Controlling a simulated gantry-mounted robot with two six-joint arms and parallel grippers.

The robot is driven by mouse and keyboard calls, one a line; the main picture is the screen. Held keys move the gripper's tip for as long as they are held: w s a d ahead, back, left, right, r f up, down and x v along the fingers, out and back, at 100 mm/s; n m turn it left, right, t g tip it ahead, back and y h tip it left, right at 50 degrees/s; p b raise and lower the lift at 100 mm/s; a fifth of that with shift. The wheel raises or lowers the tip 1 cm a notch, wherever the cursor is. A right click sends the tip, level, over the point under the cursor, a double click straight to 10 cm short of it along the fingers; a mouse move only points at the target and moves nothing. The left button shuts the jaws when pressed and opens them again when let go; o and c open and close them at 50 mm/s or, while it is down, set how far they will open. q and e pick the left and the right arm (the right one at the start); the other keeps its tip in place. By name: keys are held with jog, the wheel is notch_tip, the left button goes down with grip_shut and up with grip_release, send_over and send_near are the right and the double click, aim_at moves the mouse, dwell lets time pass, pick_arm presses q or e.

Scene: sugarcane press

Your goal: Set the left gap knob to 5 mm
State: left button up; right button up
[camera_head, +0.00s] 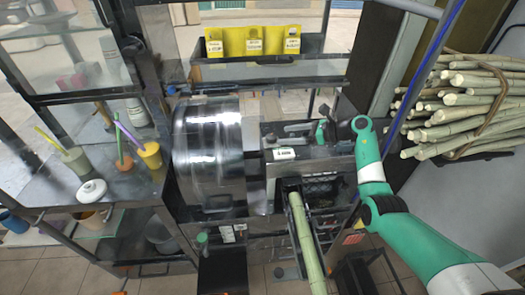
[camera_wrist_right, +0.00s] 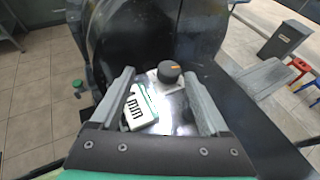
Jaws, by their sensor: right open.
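The press has a shiny metal drum (camera_head: 208,150) in the middle of the head view. My left gripper is out of view.
A cane stalk (camera_head: 306,240) slopes down below the press. A side table (camera_head: 125,185) with cups and a white lid (camera_head: 92,191) is at the left.

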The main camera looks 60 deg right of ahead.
aim_at(274, 137)
jog(key=shift+s+d+f, duration=0.6)
jog(key=shift+s+d, duration=0.2)
jog(key=shift+d, duration=0.1)
jog(key=shift+w, duration=0.1)
jog(key=b+x, duration=0.3)
jog(key=x, duration=0.4)
jog(key=shift+w, duration=0.25)
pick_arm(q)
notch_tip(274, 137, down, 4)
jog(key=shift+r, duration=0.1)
pick_arm(e)
jog(key=shift+c, duration=0.2)
grip_shut()
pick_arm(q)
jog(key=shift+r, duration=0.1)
pick_arm(e)
jog(key=shift+r, duration=0.1)
